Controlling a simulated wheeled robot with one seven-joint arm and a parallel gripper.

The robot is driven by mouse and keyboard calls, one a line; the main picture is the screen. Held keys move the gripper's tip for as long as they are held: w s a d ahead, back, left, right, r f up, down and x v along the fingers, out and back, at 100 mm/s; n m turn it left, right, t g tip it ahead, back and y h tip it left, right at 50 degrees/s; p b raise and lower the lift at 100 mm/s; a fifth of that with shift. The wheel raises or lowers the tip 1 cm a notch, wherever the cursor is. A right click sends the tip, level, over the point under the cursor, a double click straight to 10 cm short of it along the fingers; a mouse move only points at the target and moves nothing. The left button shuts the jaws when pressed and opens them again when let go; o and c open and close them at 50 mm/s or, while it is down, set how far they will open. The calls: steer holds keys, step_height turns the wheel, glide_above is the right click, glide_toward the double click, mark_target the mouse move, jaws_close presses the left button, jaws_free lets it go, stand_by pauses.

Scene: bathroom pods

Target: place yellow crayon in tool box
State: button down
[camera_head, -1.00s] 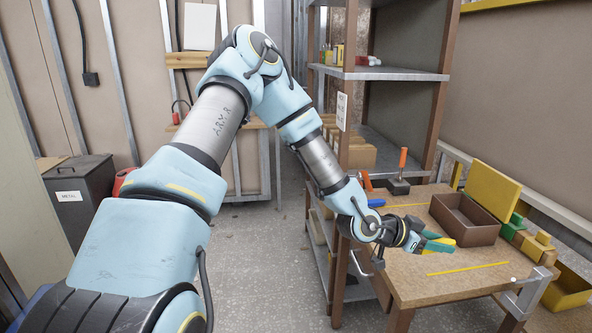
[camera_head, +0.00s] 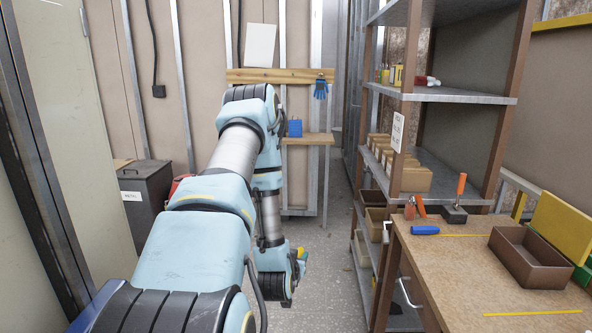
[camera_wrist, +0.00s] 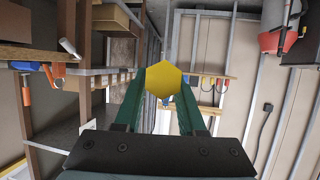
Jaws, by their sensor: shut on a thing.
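My gripper (camera_head: 299,258) hangs low over the floor, left of the workbench, in the head view. In the wrist view its green fingers (camera_wrist: 168,100) are shut on a yellow hexagonal piece (camera_wrist: 166,79), seen end-on, which I take to be the yellow crayon. Its length is hidden. An open brown box (camera_head: 527,272) stands on the workbench, far to the right of my gripper, and looks empty from here. I cannot tell whether this is the tool box. A small blue object (camera_head: 295,128) stands on the shelf at the back wall.
The workbench (camera_head: 450,275) carries a blue-handled tool (camera_head: 425,230), orange-handled tools (camera_head: 460,186) and thin yellow strips (camera_head: 532,313). A tall shelf (camera_head: 440,95) stands behind it. A dark bin (camera_head: 146,192) is at left. The floor (camera_head: 330,240) in the middle is clear.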

steer(key=a+n+y, duration=0.3)
steer(key=a, duration=0.8)
steer(key=d+m+h, duration=0.4)
steer(key=d+h, duration=0.1)
steer(key=d, duration=1.2)
step_height(320, 180, up, 11)
steer(key=m+g+h, duration=0.8)
steer(key=m+g, duration=0.5)
steer(key=m, duration=0.1)
glide_above(486, 323)
steer(key=shift+r, duration=0.1)
step_height(486, 323, down, 9)
steer(key=p, duration=0.2)
steer(key=shift+r+p, duration=0.2)
steer(key=shift+p, duration=0.1)
steer(key=shift+f+h, duration=0.3)
steer(key=shift+f, duration=0.25)
